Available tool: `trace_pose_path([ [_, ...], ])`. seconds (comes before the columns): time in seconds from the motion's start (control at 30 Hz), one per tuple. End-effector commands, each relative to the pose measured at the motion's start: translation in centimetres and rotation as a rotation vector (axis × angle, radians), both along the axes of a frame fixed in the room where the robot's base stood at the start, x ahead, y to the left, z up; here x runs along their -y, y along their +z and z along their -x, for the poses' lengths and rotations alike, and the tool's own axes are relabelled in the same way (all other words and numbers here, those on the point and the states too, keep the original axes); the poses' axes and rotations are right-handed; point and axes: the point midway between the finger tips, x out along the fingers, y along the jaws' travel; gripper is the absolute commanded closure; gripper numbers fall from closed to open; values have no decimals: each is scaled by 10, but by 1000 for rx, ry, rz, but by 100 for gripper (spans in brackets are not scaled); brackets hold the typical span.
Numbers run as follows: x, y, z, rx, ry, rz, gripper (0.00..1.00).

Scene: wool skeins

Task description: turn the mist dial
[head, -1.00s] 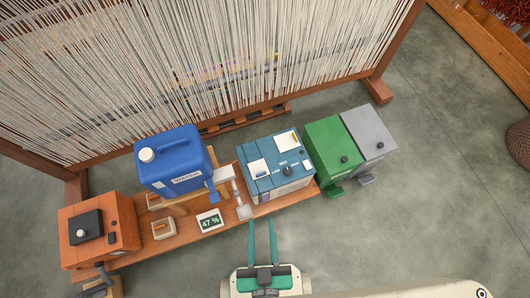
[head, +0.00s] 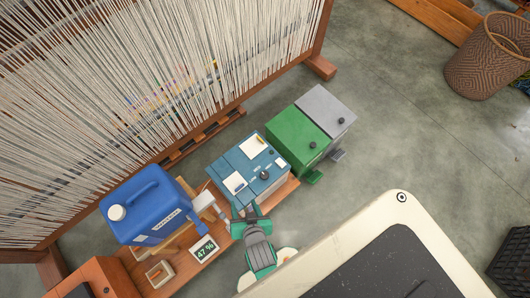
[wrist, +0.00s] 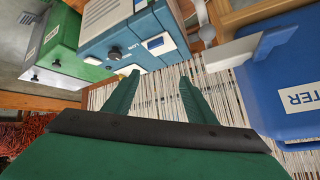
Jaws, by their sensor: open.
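The mist dial is a dark round knob (head: 264,174) on the front part of a blue box (head: 222,167) on the wooden bench. In the wrist view the dial (wrist: 115,53) shows on the box's face, above the left finger's tip, with a label partly readable as LOW beside it. My gripper (head: 248,212) is at the bench edge, just in front of the blue box. In the wrist view its two green fingers (wrist: 158,84) are apart with nothing between them. The fingers look apart from the dial.
A blue water jug (head: 148,205) and a display reading 47 % (head: 205,249) stand left of the box. A green bin (head: 298,138) and a grey bin (head: 326,110) stand to its right. A loom (head: 150,85) rises behind. Floor at right is open, with a wicker basket (head: 483,62).

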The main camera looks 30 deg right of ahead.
Motion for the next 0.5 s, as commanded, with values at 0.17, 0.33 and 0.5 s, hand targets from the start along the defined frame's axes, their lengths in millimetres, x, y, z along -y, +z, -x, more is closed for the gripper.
trace_pose_path([
  [0.17,33,-39,-34,-143,-155,-102,49],
  [0.33,65,-61,-59,-284,-306,-201,49],
  [0.5,99,-65,-81,-421,-461,-298,49],
])
